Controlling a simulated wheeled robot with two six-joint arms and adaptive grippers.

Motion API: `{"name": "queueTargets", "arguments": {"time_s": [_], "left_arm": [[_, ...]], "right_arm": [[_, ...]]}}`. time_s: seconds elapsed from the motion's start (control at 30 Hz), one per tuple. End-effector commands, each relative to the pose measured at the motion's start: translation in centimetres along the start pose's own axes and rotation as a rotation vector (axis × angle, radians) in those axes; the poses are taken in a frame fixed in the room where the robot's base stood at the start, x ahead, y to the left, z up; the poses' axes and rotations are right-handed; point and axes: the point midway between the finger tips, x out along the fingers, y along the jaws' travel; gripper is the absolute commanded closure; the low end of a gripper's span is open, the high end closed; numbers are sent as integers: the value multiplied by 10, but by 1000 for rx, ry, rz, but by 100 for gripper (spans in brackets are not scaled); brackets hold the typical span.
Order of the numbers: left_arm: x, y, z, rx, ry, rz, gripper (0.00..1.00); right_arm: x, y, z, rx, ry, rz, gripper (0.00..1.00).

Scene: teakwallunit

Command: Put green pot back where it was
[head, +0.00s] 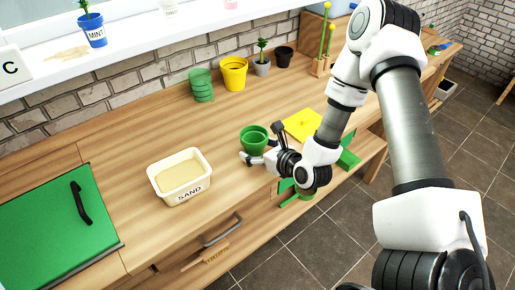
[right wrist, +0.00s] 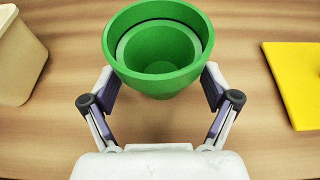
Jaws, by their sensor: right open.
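A green pot (head: 254,139) stands upright on the wooden worktop, right of the sand tub. In the right wrist view the green pot (right wrist: 158,50) shows a wide rim with a second ring inside; I cannot tell whether another pot is nested in it. My right gripper (head: 262,146) is open, with one finger on each side of the pot's near side. In the right wrist view the fingers of the right gripper (right wrist: 159,82) reach the pot's sides; contact is unclear. A stack of green pots (head: 201,86) stands by the brick wall. My left gripper is out of view.
A white sand tub (head: 180,178) is left of the pot, and a yellow item (head: 302,124) lies to its right. A yellow bucket (head: 233,73) and small plant pots (head: 262,67) line the wall. Worktop between tub and wall is clear.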

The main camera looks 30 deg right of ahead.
Motion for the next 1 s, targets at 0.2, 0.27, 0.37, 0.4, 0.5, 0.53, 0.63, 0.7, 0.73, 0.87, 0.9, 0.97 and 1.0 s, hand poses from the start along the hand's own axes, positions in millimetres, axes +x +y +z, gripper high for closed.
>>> {"name": "queueTargets", "arguments": {"time_s": [0.2, 0.27, 0.37, 0.4, 0.5, 0.53, 0.63, 0.7, 0.73, 0.87, 0.9, 0.97, 1.0], "left_arm": [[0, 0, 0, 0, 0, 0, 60], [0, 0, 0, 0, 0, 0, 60], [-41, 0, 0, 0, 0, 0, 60], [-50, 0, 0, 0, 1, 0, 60], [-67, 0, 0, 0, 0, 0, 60], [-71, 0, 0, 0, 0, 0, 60], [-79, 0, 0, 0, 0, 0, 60], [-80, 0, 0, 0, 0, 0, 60], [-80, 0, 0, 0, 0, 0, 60], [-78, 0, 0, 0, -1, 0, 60], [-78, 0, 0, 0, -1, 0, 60], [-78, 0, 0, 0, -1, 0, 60], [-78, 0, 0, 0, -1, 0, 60]], "right_arm": [[-47, -1, 0, 15, 0, -4, 13], [-61, 0, 0, 16, -2, -2, 13], [-83, 0, 10, 7, 8, 1, 13], [-90, 0, 10, 6, 8, 0, 13], [-104, 0, 8, 4, 6, -1, 13], [-107, 0, 7, 4, 6, 0, 13], [-115, 0, 4, 3, 3, 0, 13], [-117, 0, 1, -5, 5, 1, 13], [-117, 2, -1, -23, 11, 5, 13], [-112, 19, -25, -293, 113, 73, 13], [-111, 27, -37, -443, 165, 118, 13], [-111, 41, -60, -706, 246, 211, 13], [-113, 49, -75, -884, 293, 285, 13]]}}
